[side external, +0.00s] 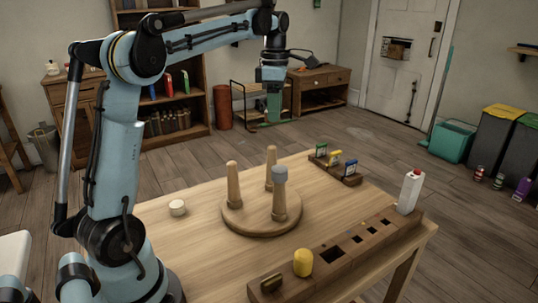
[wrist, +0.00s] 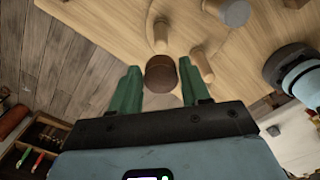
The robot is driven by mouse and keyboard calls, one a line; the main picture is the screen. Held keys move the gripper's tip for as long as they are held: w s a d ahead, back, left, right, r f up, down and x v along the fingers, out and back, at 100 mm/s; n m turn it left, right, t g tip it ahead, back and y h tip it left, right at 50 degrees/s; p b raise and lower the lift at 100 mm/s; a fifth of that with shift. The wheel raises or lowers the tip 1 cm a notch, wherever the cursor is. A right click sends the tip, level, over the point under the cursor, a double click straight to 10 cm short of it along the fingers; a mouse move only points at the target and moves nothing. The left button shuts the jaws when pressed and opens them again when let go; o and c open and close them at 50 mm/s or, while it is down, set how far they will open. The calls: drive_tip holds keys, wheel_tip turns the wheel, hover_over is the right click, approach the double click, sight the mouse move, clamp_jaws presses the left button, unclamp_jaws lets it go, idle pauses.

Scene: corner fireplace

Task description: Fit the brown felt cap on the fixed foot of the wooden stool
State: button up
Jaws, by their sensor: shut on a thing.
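The wooden stool (side external: 250,221) lies upside down on the table, its round seat flat and three legs pointing up. A grey cap (side external: 280,172) sits on the front right leg; the left leg (side external: 232,180) and back leg (side external: 270,160) have bare tops. In the wrist view, the brown felt cap (wrist: 160,74) is between the green fingers of my gripper (wrist: 160,67), which is shut on it. The stool legs (wrist: 203,66) show beyond it. In the side view my gripper (side external: 273,106) is high above and behind the stool, clear of it; the cap cannot be made out there.
A pale round piece (side external: 177,208) lies left of the stool. A slotted wooden block (side external: 345,250) runs along the front right edge, with a yellow cylinder (side external: 303,262) and a white bottle (side external: 410,191). A small rack (side external: 337,173) of coloured cards stands at the back right.

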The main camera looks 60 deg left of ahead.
sight(274, 146)
drive_tip(key=shift+f, duration=3.2)
drive_tip(key=shift+f, duration=1.4)
drive_tip(key=o, duration=1)
